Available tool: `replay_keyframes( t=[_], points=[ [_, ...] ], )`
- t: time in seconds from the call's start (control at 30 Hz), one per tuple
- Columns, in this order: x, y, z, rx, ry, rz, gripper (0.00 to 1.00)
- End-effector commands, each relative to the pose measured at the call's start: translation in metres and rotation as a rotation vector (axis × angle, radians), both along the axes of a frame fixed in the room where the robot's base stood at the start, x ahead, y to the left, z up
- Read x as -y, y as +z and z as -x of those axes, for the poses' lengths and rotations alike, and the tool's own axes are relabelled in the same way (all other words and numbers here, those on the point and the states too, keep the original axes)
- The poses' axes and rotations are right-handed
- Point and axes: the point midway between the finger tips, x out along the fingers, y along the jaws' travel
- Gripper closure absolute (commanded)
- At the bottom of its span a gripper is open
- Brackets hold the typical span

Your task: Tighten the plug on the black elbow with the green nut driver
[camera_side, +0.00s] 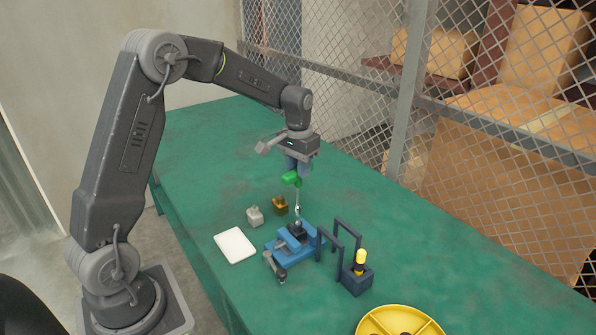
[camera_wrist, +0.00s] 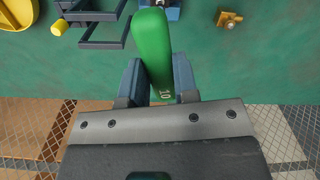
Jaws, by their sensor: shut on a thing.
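My gripper (camera_side: 292,175) is shut on the green handle of the nut driver (camera_side: 291,180). In the wrist view the handle (camera_wrist: 153,45) sits between the two fingers of my gripper (camera_wrist: 157,85) and bears the number 10. In the side view the driver's thin shaft points down, close to upright, over the black elbow (camera_side: 297,230). The elbow is held in a blue vise (camera_side: 284,246). I cannot tell whether the driver's tip touches the plug; the plug is too small to make out. In the wrist view the handle hides the tip and the elbow.
A dark rack (camera_side: 341,240) beside the vise holds a yellow-handled driver (camera_side: 360,258). A brass fitting (camera_side: 279,205), a grey fitting (camera_side: 254,215) and a white pad (camera_side: 235,246) lie left of the shaft and vise. A yellow round tray (camera_side: 372,321) stands in front. A mesh fence borders the table's far side.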

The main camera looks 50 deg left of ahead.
Motion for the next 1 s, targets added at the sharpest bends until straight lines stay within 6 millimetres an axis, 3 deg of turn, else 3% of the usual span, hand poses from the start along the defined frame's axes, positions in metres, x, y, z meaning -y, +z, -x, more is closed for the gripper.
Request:
replay_keyframes(
  t=[0.53, 1.0],
  points=[
    [0.000, 0.053, -0.001, 0.004, 0.000, -0.001, 1.00],
    [0.002, 0.056, 0.000, 0.000, -0.004, 0.000, 1.00]
  ],
)
